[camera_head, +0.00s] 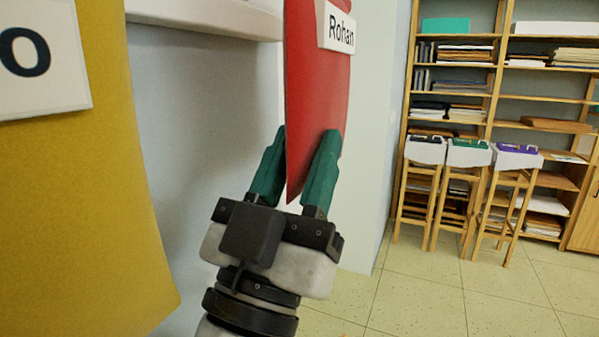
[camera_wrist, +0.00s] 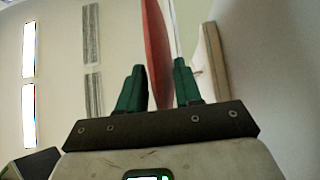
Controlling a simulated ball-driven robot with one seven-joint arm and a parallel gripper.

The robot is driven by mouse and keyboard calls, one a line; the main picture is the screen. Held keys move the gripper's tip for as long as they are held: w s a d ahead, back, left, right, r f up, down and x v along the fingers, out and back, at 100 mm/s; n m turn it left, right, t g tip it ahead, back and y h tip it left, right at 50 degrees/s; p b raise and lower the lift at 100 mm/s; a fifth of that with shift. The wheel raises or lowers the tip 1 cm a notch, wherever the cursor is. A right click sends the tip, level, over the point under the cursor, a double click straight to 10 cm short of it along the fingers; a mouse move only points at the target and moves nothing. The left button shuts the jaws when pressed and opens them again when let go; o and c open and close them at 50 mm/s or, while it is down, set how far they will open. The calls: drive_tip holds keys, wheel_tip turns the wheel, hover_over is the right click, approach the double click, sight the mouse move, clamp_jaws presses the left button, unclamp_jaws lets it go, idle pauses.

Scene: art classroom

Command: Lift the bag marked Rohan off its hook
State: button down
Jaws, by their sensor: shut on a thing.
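The red bag (camera_head: 312,80) marked Rohan hangs at the top middle of the head view, with its white name label (camera_head: 338,30) at the upper right. Its upper part and hook are out of the picture. My gripper (camera_head: 302,148) points up at the bag's lower end, its green fingers on either side of the red cloth and shut on it. In the wrist view the red bag (camera_wrist: 157,50) rises between the two green fingers (camera_wrist: 158,82). The cloth narrows to a point between the fingers.
A yellow bag (camera_head: 90,190) with a partly seen label hangs close on the left. A white shelf edge (camera_head: 205,15) juts from the wall above. Wooden shelves (camera_head: 495,95) and several stools (camera_head: 468,190) stand far right. The tiled floor (camera_head: 430,285) between is clear.

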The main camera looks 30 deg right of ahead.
drive_tip(key=shift+s+d+b, duration=0.3)
drive_tip(key=shift+s+d, duration=0.4)
drive_tip(key=shift+s, duration=0.35)
drive_tip(key=shift+s+d+b, duration=0.25)
drive_tip(key=shift+s+d, duration=0.45)
drive_tip(key=shift+s, duration=0.35)
